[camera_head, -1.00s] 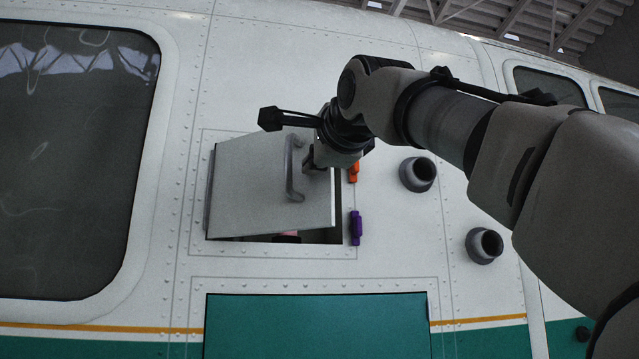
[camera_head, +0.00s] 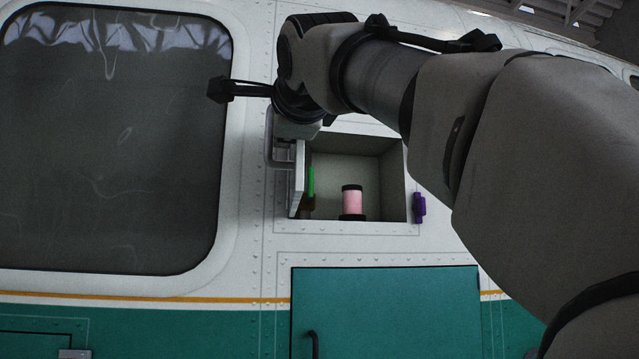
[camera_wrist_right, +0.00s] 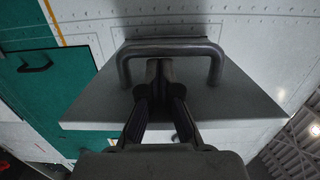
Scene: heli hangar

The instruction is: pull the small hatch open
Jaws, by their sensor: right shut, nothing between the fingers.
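The small hatch door (camera_head: 298,182) stands wide open, swung to the left and seen nearly edge-on in the head view. Its bar handle (camera_head: 272,150) is on the outer face, and the handle also shows across the wrist view (camera_wrist_right: 170,48). My right gripper (camera_wrist_right: 160,72) is shut and empty, with its fingertips at the handle, between the handle's legs. In the head view its body is at the door's upper edge and the fingertips are hidden. The open compartment (camera_head: 335,160) holds a pink spool (camera_head: 352,202) with dark ends. My left gripper is not in view.
A purple latch piece (camera_head: 419,208) sits right of the opening, and a green piece (camera_head: 311,181) is just inside its left side. A large teal panel (camera_head: 385,315) lies below. A dark window (camera_head: 110,140) is to the left. My right arm covers the right side.

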